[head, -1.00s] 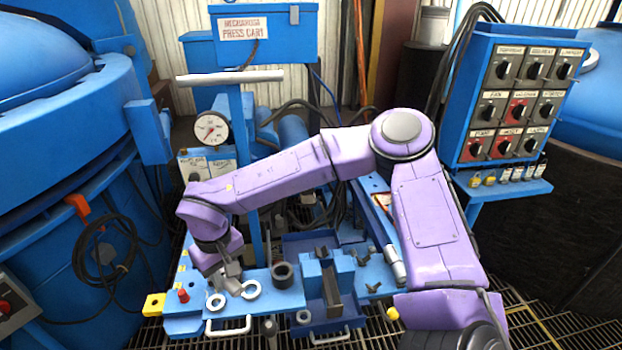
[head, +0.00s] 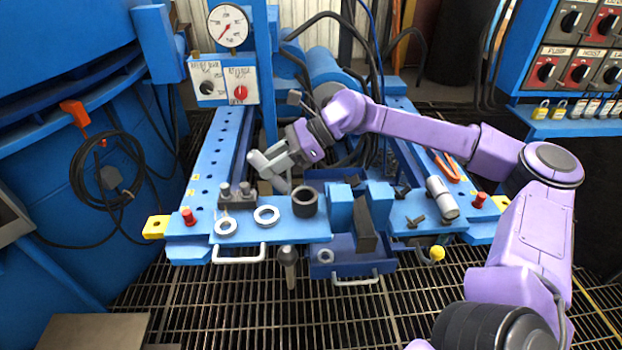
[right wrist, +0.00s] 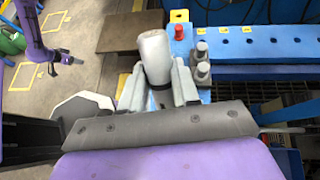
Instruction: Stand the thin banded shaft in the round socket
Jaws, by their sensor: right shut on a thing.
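My right gripper (head: 272,172) is shut on a light grey shaft (head: 258,163), above the back left part of the blue bench. In the right wrist view the shaft (right wrist: 155,55) sits between both fingers (right wrist: 158,85), tilted; I cannot make out its bands. The dark round socket (head: 305,201) stands upright on the bench, open at the top, to the right of and nearer than the gripper. The shaft is apart from it. My left gripper (right wrist: 70,59) shows small at the upper left of the right wrist view; its jaws are unclear.
Two grey pegs (head: 235,193) stand left of the socket, and two pale rings (head: 266,215) lie in front of them. A blue block (head: 342,205) stands to the right. A thick grey cylinder (head: 441,197) lies farther right. A red knob (head: 188,216) is at the left.

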